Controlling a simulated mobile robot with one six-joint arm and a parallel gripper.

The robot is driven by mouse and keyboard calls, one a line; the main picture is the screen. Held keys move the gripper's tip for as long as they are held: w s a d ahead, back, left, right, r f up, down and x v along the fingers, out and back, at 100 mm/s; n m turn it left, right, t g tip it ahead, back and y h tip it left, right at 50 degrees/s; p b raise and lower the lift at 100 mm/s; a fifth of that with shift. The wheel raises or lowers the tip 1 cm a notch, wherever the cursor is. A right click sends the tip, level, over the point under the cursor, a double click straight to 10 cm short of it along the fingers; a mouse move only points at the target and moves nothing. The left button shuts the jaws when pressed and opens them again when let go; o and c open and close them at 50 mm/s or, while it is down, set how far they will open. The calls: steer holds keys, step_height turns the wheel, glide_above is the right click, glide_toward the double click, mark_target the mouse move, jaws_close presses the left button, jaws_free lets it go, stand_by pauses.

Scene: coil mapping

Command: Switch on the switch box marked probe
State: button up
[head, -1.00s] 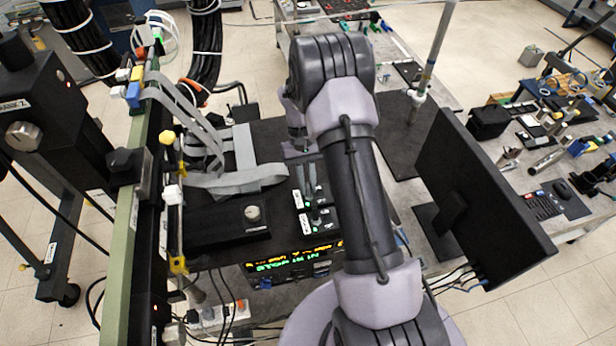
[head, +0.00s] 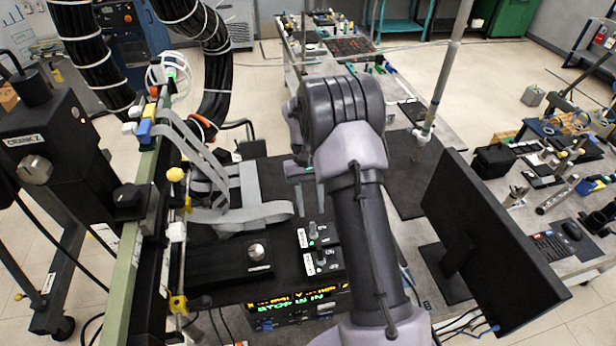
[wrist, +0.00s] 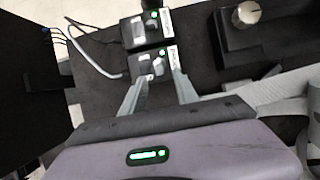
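Two small black switch boxes stand one behind the other on the dark bench top: a far one (head: 325,236) and a near one (head: 328,262). Each has a grey lever, a white label and a green spot. The labels are too small to read surely. In the wrist view the far box (wrist: 149,64) lies just beyond my fingertips, and the near box (wrist: 139,32) is above it in the picture. My gripper (head: 308,208) is open and empty, its two fingers apart and pointing down near the far box. No contact with the lever shows.
A black box with a silver knob (head: 257,252) and a grey strap (head: 262,213) lie left of the switch boxes. A monitor (head: 495,235) stands to the right. A lit display (head: 300,303) is below the bench's front edge.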

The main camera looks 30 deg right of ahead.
steer(key=p+v, duration=0.1)
steer(key=v, duration=1)
steer(key=shift+w+r, duration=0.15)
steer(key=shift+r, duration=0.2)
